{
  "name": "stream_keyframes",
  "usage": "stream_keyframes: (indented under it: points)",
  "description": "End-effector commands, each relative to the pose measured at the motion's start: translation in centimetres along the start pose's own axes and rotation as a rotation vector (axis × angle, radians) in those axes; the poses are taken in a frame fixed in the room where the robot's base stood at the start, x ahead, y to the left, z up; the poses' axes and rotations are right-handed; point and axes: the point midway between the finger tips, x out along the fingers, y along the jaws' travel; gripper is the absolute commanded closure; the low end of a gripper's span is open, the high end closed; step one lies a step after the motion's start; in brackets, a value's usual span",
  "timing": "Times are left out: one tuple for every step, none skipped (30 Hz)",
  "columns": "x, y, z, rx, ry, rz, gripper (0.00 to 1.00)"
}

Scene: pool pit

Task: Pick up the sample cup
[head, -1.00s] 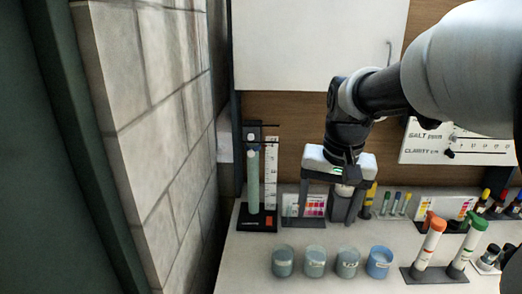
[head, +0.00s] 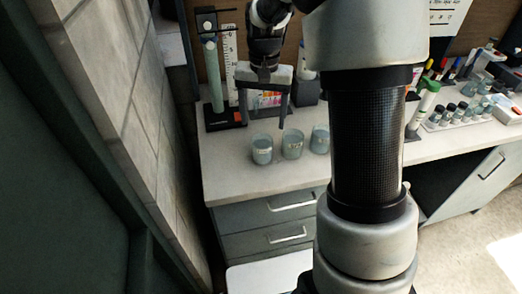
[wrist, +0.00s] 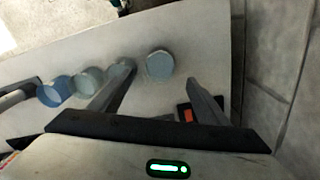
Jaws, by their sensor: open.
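Several small grey-blue sample cups stand in a row on the white counter (head: 225,175). In the head view, the leftmost cup (head: 262,150), a second cup (head: 292,145) and a third cup (head: 319,139) show; my arm hides what lies right of them. My gripper (head: 263,124) is open and empty, pointing down just behind and above the leftmost cup. In the wrist view, the end cup (wrist: 159,65) shows between my two fingers (wrist: 161,75), apart from both. The neighbouring cup (wrist: 121,70) is partly covered by one finger. A bluer cup (wrist: 54,92) is farthest left.
A tall tube stand (head: 213,85) with a black base and ruler stands behind the cups at left, close to my gripper. A tiled wall (head: 130,90) borders the counter's left side. Vial racks (head: 460,110) stand at right. The counter front is clear.

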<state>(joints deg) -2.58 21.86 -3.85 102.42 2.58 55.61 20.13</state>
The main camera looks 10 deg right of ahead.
Motion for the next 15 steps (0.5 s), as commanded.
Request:
stream_keyframes:
  points:
    - [1.3, 0.0, 0.1, 0.000, -0.004, 0.001, 0.31]
    - [2.0, 0.0, 0.1, 0.000, -0.003, 0.001, 0.31]
    - [2.9, 0.0, 0.1, 0.000, -0.005, 0.002, 0.31]
    - [3.5, 0.0, 0.1, 0.000, -0.003, 0.001, 0.31]
    - [4.0, 0.0, 0.1, 0.000, -0.003, 0.001, 0.31]
    - [4.7, 0.0, 0.1, -0.001, -0.002, 0.001, 0.31]
    - [5.2, 0.0, 0.1, -0.001, -0.003, 0.001, 0.31]
    - [5.6, 0.0, 0.0, -0.001, -0.001, 0.001, 0.31]
    - [6.0, 0.0, 0.0, -0.001, -0.001, 0.001, 0.31]
    - [6.3, 0.0, 0.0, -0.001, -0.002, 0.001, 0.31]
    - [6.5, 0.0, 0.0, -0.001, -0.001, 0.001, 0.31]
    - [6.7, 0.0, 0.0, -0.001, 0.001, 0.000, 0.31]
    - [6.8, 0.0, 0.0, -0.001, 0.001, 0.000, 0.31]
    - [7.0, 0.0, 0.0, -0.001, 0.001, 0.000, 0.31]
    - [7.2, 0.0, 0.0, -0.001, 0.000, 0.000, 0.31]
